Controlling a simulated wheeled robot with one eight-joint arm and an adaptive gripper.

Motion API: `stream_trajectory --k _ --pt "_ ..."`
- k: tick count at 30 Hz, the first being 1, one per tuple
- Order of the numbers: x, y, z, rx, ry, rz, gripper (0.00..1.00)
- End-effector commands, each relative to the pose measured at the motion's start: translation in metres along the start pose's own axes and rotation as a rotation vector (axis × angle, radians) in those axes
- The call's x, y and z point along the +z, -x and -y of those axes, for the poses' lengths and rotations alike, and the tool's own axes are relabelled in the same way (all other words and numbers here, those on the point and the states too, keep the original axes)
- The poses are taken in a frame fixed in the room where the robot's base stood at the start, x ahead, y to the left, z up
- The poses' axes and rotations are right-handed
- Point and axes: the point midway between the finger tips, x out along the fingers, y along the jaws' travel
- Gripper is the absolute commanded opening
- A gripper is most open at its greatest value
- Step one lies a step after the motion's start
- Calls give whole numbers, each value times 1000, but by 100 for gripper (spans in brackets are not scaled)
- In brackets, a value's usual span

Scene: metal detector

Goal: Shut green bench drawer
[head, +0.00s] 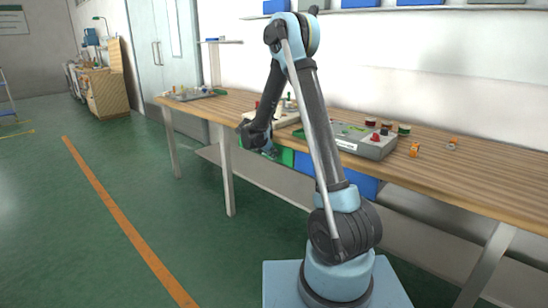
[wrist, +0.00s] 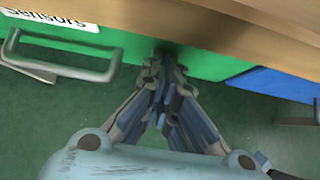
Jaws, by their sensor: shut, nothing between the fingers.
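The green bench drawer (wrist: 125,48) hangs under the wooden bench top (wrist: 240,25). Its front carries a white "sensors" label (wrist: 45,18) and a grey bar handle (wrist: 60,70) at the left in the wrist view. My gripper (wrist: 165,58) is shut and empty. Its fingertips are at the green front, to the right of the handle; I cannot tell whether they touch it. In the head view the green drawer (head: 286,157) is partly hidden behind my arm and gripper (head: 270,153). How far it stands out cannot be told.
A blue drawer (wrist: 275,82) is to the right of the green one. The bench top (head: 460,165) bears a grey device (head: 365,142) and several small parts. A bench leg (head: 226,175) stands left of my gripper. The green floor (head: 60,220) at left is clear.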

Motion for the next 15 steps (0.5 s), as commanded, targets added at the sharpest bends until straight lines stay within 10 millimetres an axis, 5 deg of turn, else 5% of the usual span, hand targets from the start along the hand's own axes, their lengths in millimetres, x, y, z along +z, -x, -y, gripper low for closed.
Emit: stream_trajectory --k 8,15 --pt "-10 12 -3 -2 -1 6 0" --pt "-21 52 -5 -1 -2 2 0"
